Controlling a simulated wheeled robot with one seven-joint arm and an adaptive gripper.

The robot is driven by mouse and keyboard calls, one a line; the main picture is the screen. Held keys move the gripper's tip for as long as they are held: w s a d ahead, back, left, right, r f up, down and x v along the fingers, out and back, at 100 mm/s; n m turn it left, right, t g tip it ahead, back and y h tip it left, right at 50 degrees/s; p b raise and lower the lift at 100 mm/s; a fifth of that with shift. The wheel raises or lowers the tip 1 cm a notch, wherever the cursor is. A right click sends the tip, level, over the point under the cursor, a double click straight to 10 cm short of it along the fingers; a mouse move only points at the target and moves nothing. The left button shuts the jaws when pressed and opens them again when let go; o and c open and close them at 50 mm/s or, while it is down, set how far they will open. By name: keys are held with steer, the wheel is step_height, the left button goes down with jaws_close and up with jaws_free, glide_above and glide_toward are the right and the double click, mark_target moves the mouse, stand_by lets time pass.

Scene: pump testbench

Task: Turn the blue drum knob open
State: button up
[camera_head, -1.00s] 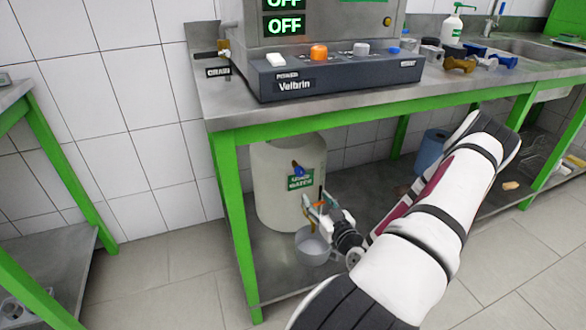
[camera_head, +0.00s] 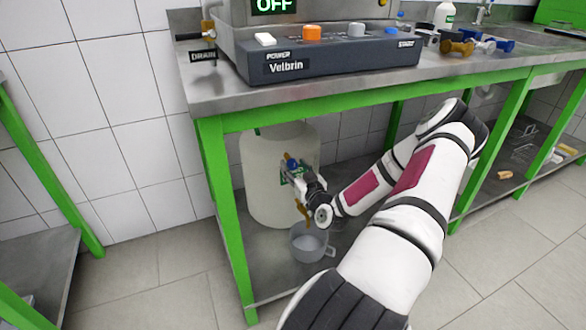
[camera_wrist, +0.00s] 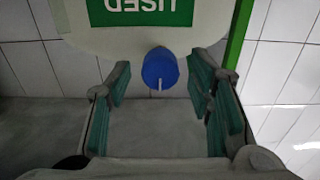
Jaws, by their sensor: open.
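The blue drum knob (camera_wrist: 160,68) shows in the wrist view on the front of the white drum (camera_wrist: 140,38), below a green label. A light line runs down the lower part of the knob's face. My gripper (camera_wrist: 165,85) is open, with one finger on each side of the knob and visible gaps between. I cannot tell whether the fingertips reach as far as the knob.
A grey pot (camera_head: 308,243) stands on the lower shelf below the drum's front. A green table leg (camera_head: 228,220) is close on the left. The bench top (camera_head: 215,97) with the Velbrin control panel (camera_head: 330,58) lies above my arm.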

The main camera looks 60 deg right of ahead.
steer(key=shift+x, duration=0.85)
jaws_close()
